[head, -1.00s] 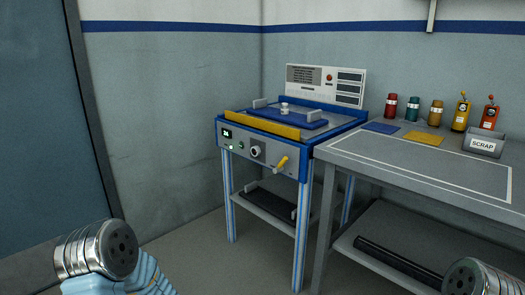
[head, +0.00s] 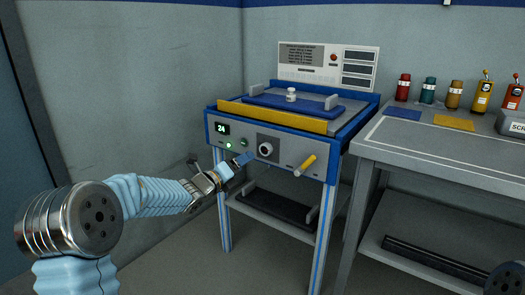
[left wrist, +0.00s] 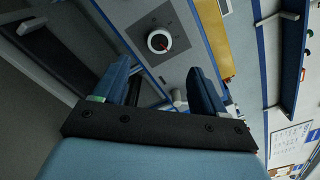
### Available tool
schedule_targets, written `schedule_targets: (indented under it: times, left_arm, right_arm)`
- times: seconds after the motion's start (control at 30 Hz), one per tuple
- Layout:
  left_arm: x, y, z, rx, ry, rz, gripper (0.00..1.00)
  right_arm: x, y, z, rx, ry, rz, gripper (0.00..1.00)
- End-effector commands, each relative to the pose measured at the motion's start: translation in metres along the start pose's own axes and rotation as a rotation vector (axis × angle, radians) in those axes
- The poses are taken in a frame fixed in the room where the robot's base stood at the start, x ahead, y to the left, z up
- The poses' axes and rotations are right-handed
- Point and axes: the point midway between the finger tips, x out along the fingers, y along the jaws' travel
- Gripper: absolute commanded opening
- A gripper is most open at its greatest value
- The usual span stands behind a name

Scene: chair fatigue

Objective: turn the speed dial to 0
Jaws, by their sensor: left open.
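The speed dial (head: 265,149) is a pale round knob on a dark square plate on the front panel of a blue-framed machine. A display (head: 222,128) on the panel's left reads 24. In the left wrist view the dial (left wrist: 158,41) shows a dark centre with a red mark, beyond the fingertips. My left gripper (head: 244,160) is just left of and slightly below the dial in the head view. Its two blue fingers (left wrist: 160,80) are apart with nothing between them, and the dial appears clear of them. My right gripper is out of view.
A yellow handle (head: 305,165) sticks out right of the dial. A yellow bar (head: 270,117) runs along the machine's front top edge. A grey workbench (head: 440,155) with several bottles stands at the right. The floor left of the machine is clear.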

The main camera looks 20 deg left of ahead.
Motion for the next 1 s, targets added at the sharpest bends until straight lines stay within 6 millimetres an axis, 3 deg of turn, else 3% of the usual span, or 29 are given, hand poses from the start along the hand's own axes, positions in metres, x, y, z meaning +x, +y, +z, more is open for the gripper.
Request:
schedule_targets:
  times: [0.3,0.5,0.9,1.0]
  left_arm:
    - [0.074,-0.002,0.0,-0.002,0.002,-0.001,0.71]
    - [0.103,-0.001,0.0,-0.004,0.001,0.0,0.71]
    - [0.111,0.0,-0.001,-0.005,0.001,0.001,0.71]
    - [0.111,0.0,-0.001,-0.005,0.001,0.001,0.56]
  right_arm:
    - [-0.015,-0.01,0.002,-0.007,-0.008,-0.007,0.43]
    - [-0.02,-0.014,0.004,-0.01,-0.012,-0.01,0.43]
    - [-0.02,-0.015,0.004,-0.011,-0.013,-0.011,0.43]
    - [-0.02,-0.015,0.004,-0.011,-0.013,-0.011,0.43]
